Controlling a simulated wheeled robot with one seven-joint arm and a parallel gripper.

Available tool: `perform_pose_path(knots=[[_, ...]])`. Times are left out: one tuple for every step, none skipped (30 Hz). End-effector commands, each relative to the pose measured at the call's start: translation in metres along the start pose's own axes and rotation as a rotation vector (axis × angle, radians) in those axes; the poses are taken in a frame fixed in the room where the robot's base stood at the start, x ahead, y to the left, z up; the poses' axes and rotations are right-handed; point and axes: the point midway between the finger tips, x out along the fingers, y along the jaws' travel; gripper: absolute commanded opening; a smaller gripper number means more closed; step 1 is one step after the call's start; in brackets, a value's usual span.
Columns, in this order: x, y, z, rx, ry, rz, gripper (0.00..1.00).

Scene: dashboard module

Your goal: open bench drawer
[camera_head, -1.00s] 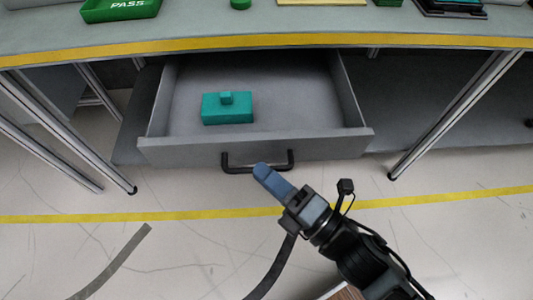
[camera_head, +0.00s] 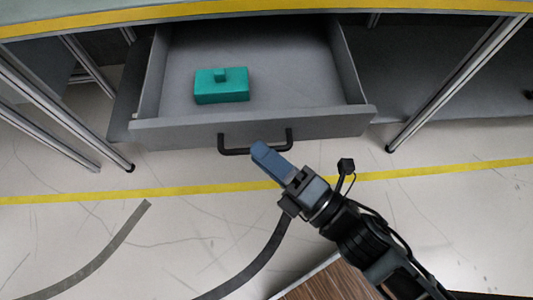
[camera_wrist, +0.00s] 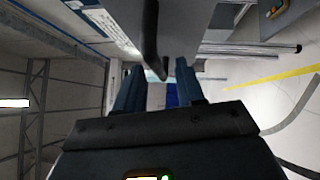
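The bench drawer (camera_head: 255,128) is grey and stands pulled well out from under the bench in the head view. Its black bar handle (camera_head: 222,147) is on the front panel. My gripper (camera_head: 262,155) has blue fingers and is at the right half of the handle. In the wrist view the dark handle (camera_wrist: 151,40) passes between my two fingers (camera_wrist: 158,85).
A teal box (camera_head: 222,92) lies inside the drawer. Metal bench legs (camera_head: 455,85) stand on both sides. The grey bench top has a yellow front edge (camera_head: 250,15). The floor in front is mostly clear, with a yellow line (camera_head: 110,195).

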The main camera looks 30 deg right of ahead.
Motion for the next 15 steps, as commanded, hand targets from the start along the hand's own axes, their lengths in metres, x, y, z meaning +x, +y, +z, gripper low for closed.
perform_pose_path(knots=[[0.000, 0.000, 0.000, 0.000, 0.000, 0.001, 0.38], [0.000, 0.000, 0.000, 0.000, 0.000, 0.001, 0.38], [0.000, 0.000, 0.000, 0.000, 0.000, 0.001, 0.38], [0.000, 0.000, 0.000, 0.000, 0.000, 0.001, 0.38], [-0.001, 0.000, 0.000, 0.000, 0.000, 0.001, 0.38], [-0.002, 0.000, 0.000, 0.000, 0.000, 0.001, 0.38], [-0.004, 0.000, 0.000, 0.000, 0.000, 0.000, 0.38], [-0.007, 0.000, 0.000, 0.000, 0.000, 0.000, 0.38], [-0.011, -0.001, 0.000, 0.000, 0.000, -0.001, 0.38], [-0.016, -0.001, 0.000, 0.000, -0.001, -0.002, 0.38], [-0.020, -0.001, 0.000, 0.000, -0.001, -0.002, 0.38], [-0.027, -0.001, 0.000, 0.000, -0.001, -0.003, 0.38], [-0.032, -0.002, 0.000, 0.000, -0.002, -0.004, 0.38], [-0.037, -0.002, 0.000, 0.000, -0.002, -0.003, 0.38], [-0.044, -0.002, 0.000, 0.001, -0.002, -0.004, 0.38]])
